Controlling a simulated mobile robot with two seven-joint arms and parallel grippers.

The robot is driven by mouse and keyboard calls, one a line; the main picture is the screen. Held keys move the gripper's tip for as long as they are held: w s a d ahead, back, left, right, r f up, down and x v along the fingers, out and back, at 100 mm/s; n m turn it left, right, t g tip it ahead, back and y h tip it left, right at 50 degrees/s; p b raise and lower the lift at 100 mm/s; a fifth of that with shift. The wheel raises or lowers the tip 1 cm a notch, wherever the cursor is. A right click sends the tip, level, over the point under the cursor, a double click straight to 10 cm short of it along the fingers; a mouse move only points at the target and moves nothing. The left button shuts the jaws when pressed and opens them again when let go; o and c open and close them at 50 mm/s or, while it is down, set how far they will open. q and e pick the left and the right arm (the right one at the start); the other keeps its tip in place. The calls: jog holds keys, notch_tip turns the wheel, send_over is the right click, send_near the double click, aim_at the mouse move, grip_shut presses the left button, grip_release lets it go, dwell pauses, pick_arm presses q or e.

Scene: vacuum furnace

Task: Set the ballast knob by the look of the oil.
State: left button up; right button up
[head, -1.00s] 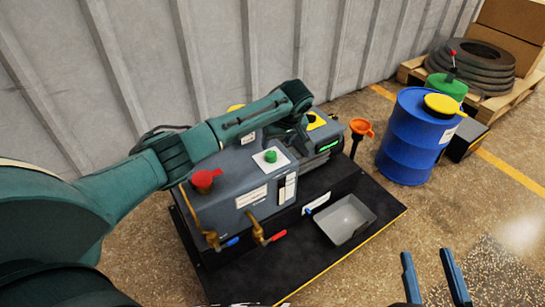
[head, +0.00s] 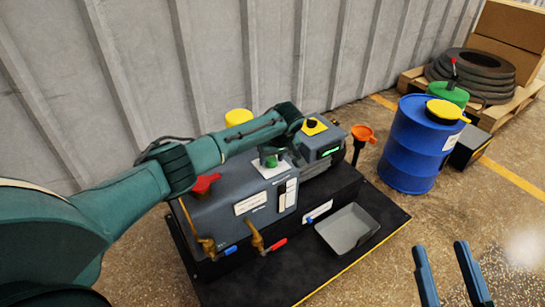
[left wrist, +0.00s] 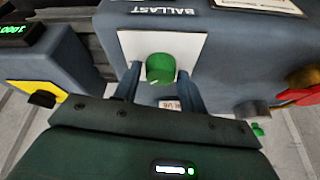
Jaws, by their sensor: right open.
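The green ballast knob (head: 270,161) sits on a white plate on top of the grey pump (head: 222,205). In the left wrist view the knob (left wrist: 160,68) shows below the word BALLAST, with a pale mark at its lower edge. My left gripper (left wrist: 157,73) is open, with one finger on each side of the knob and a gap visible on both sides. In the head view my left gripper (head: 272,153) partly covers the knob. A narrow pale panel (head: 287,196) is on the pump's front; the oil's look cannot be made out. My right gripper (head: 440,245) is open and empty.
Red-handled (head: 268,247) and blue-handled valves stick out in front of the pump. A grey tray (head: 347,229) lies on the black base. An orange funnel (head: 362,133) and a blue drum (head: 419,145) stand to the right. The floor at front right is clear.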

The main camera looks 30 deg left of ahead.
pick_arm(q)
jog(key=c, duration=0.6)
jog(key=shift+c, duration=0.2)
jog(key=shift+r+p, duration=0.1)
jog(key=shift+p, duration=0.3)
